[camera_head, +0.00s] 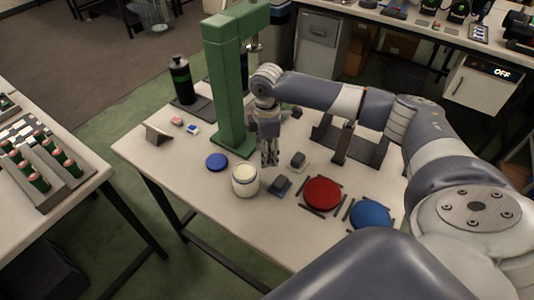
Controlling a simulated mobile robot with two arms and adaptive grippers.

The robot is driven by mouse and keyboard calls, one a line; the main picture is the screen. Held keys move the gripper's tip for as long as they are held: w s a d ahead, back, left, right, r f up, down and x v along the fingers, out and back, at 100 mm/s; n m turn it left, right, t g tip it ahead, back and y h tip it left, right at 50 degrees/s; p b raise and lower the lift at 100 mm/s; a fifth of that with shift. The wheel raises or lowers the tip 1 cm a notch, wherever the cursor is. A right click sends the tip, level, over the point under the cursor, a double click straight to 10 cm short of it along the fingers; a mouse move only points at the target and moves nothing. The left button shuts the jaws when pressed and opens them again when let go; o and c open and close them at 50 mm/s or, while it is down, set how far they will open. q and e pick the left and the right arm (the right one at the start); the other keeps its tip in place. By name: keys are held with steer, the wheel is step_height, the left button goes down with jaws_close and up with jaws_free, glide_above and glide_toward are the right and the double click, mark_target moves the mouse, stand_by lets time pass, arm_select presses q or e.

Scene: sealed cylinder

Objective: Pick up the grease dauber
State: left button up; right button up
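A white jar (245,186) with pale, cream-coloured contents stands open near the front of the work table. A round blue lid (217,162) lies flat on the table to its left and behind it. I cannot pick out a grease dauber with certainty. Small dark block-like items (280,186) and (298,160) sit right of the jar. My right gripper (269,162) points down above the table, just behind and right of the jar. Its fingers look close together, but whether they are shut or hold something is too small to tell. My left gripper is out of view.
A green press frame (229,85) rises behind the jar. A red disc (322,193) and a blue disc (370,214) lie at the right front. A dark bottle (182,80) stands at the back left. The table's left front corner is mostly clear.

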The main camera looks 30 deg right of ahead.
steer(key=shift+f, duration=1.1)
steer(key=shift+w+d+f, duration=0.1)
steer(key=shift+f, duration=0.05)
steer(key=c, duration=1.2)
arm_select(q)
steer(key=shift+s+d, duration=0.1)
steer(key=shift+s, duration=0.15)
arm_select(e)
steer(key=shift+o, duration=0.2)
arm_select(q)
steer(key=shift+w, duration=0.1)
